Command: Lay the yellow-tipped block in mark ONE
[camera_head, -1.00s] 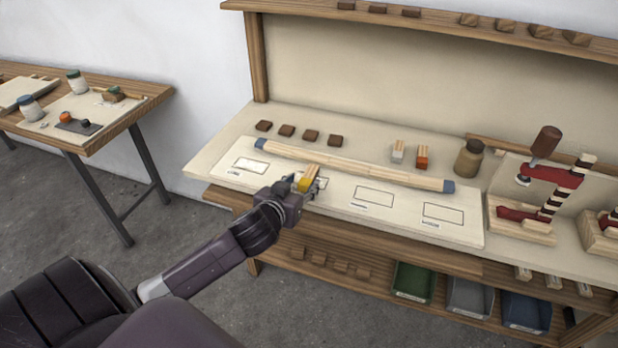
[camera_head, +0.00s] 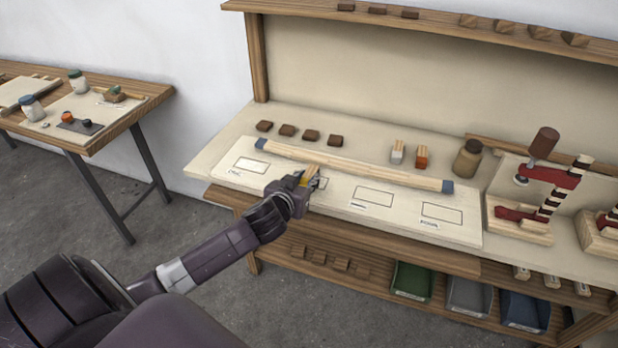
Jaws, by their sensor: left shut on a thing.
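My left gripper (camera_head: 305,184) is shut on the yellow-tipped block (camera_head: 311,172), mostly hidden by the fingers. It is over the second outlined mark from the left on the pale board (camera_head: 335,210); I cannot tell whether the block touches the board. The leftmost mark (camera_head: 250,165) is empty, with a small label below it too small to read surely. Two more empty marks (camera_head: 373,197) (camera_head: 442,214) lie to the right. A white-tipped block (camera_head: 397,152) and an orange-tipped block (camera_head: 421,157) stand behind the board. My right gripper is out of view.
A long wooden strip with blue ends (camera_head: 350,166) lies along the board behind the marks. Bins (camera_head: 411,281) sit below.

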